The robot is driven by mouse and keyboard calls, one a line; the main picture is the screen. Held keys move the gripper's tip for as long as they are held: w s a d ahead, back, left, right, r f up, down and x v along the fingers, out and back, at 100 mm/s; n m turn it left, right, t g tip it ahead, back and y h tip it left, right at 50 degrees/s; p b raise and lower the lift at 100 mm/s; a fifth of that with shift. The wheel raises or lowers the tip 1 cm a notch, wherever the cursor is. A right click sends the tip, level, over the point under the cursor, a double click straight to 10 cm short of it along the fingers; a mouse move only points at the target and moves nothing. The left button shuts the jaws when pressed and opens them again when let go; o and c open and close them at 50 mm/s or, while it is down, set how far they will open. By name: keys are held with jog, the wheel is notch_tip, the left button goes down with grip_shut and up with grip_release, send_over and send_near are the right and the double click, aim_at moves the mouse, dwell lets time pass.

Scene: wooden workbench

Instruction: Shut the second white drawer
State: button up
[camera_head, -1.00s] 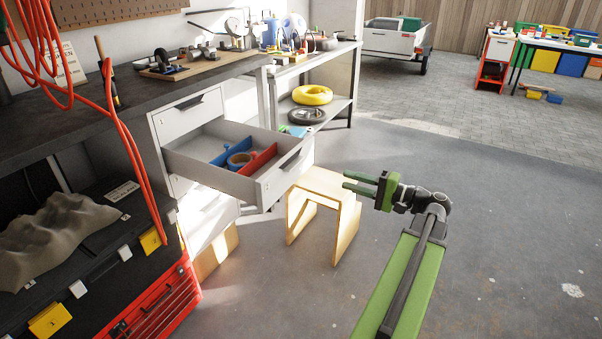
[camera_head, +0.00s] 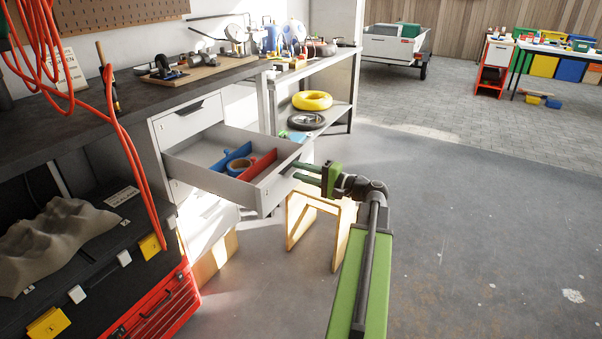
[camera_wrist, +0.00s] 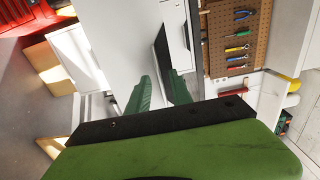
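The second white drawer (camera_head: 257,191) is pulled far out of the white cabinet (camera_head: 188,122) under the bench. It holds a red divider (camera_head: 262,164), a blue item (camera_head: 233,156) and a roll of tape (camera_head: 240,164). My gripper (camera_head: 300,172) is in front of the drawer's front panel, near its right end, with its green fingers pointing at it. In the wrist view my gripper (camera_wrist: 158,84) shows its two fingers apart with nothing between them. A white front panel (camera_wrist: 130,35) with a dark handle slot (camera_wrist: 162,52) lies ahead of them. I cannot tell whether the fingertips touch it.
A wooden stool (camera_head: 300,222) stands below the drawer and my gripper. The top drawer (camera_head: 190,118) is shut. A red tool chest (camera_head: 165,305) stands at the lower left, with orange cables (camera_head: 125,130) hanging above. Open floor (camera_head: 480,240) lies to the right.

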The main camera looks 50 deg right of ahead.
grip_shut()
dwell(1.4)
